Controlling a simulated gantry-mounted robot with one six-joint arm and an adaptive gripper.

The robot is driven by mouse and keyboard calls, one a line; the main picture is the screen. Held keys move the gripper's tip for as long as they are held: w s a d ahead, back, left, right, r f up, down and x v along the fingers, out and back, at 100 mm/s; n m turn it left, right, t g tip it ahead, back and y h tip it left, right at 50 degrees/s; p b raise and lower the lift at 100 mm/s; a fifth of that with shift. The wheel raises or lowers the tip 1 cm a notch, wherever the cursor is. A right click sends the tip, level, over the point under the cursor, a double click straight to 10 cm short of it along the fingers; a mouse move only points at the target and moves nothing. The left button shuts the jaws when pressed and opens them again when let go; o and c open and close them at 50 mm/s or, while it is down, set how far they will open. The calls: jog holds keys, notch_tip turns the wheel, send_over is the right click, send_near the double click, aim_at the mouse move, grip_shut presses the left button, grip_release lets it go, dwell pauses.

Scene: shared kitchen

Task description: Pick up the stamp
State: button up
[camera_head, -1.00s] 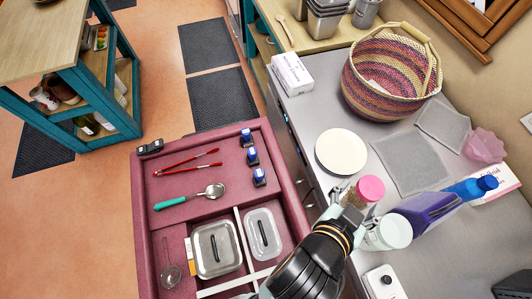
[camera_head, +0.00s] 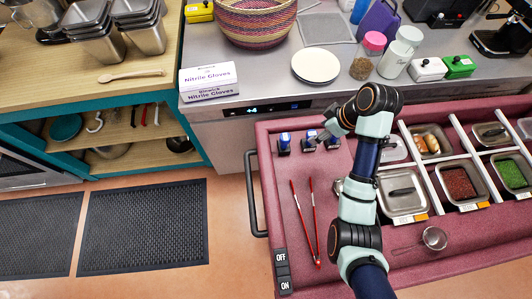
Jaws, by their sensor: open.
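Several small blue-and-black stamps stand in a row along the back edge of the maroon drawer tray (camera_head: 400,262). The left stamp (camera_head: 284,142) stands clear of my arm. The middle stamp (camera_head: 310,139) is just left of my gripper (camera_head: 322,135). A third stamp (camera_head: 333,142) is partly hidden by the gripper. My gripper is open and low over the row, close to the middle and right stamps. I cannot tell whether it touches either one. My arm reaches up from the bottom of the picture.
Red tongs (camera_head: 305,220) lie in the tray, left of my arm. Metal food containers (camera_head: 403,193) fill its right side. Behind it, the counter holds a white plate (camera_head: 316,66), a pink-lidded jar (camera_head: 367,58) and a glove box (camera_head: 208,80).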

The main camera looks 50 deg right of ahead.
aim_at(313, 134)
jog(key=shift+w+d+f, duration=0.15)
jog(key=shift+d+f, duration=0.45)
jog(key=shift+f, duration=0.25)
jog(key=x, duration=0.2)
jog(key=b+x, duration=0.1)
jog(key=x, duration=0.1)
jog(key=b+x, duration=0.1)
jog(key=x, duration=0.1)
jog(key=shift+w+d, duration=0.1)
jog(key=shift+d, duration=0.15)
jog(key=shift+r, duration=0.1)
jog(key=shift+c, duration=0.4)
grip_shut()
